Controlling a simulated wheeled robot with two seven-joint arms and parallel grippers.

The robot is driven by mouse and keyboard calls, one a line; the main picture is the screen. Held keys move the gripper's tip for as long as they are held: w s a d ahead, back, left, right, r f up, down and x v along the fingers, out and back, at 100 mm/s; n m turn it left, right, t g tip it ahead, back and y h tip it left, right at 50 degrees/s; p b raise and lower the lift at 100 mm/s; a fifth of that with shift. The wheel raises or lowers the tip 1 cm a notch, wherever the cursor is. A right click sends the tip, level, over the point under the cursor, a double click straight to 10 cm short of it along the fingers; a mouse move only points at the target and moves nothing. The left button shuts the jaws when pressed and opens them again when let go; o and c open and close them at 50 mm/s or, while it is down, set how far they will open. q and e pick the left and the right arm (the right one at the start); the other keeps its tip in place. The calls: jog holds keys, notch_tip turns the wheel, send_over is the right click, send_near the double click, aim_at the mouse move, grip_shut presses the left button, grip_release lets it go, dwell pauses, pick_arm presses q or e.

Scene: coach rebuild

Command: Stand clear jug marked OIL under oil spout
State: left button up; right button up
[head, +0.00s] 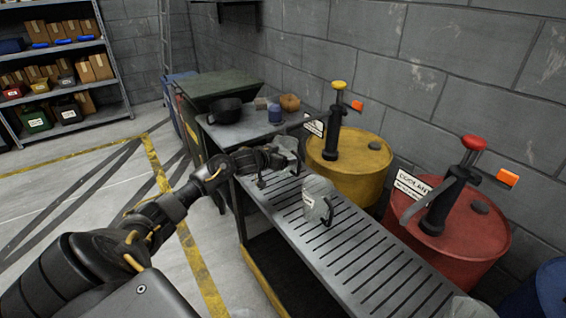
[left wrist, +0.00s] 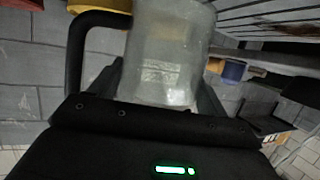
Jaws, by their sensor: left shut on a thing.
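A clear jug (head: 288,149) is held by my left gripper (head: 274,158) at the far part of the slatted bench. In the left wrist view, the clear jug (left wrist: 168,50) sits between the fingers, with a faint, unreadable label and a dark handle at its left. I cannot tell whether it touches the bench. A second clear jug (head: 318,200) with a white label and dark handle stands upright on the slats, nearer me. The yellow drum (head: 350,165) has a black pump with a yellow knob; its sign (head: 315,126) is unreadable. My right gripper is not in view.
The slatted bench (head: 350,255) runs along the drums. A red drum (head: 455,235) with a red-knobbed pump and a coolant sign stands nearer. A black pan (head: 225,110) and small containers stand at the far end. A translucent thing (head: 468,307) shows at the bottom edge.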

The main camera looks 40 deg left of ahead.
pick_arm(q)
notch_tip(320, 180, down, 3)
jog(key=shift+r, duration=0.2)
jog(key=shift+f, duration=0.15)
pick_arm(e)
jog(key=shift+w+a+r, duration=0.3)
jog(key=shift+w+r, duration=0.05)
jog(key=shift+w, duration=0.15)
pick_arm(q)
jog(key=o, duration=1)
jog(key=shift+f, duration=0.1)
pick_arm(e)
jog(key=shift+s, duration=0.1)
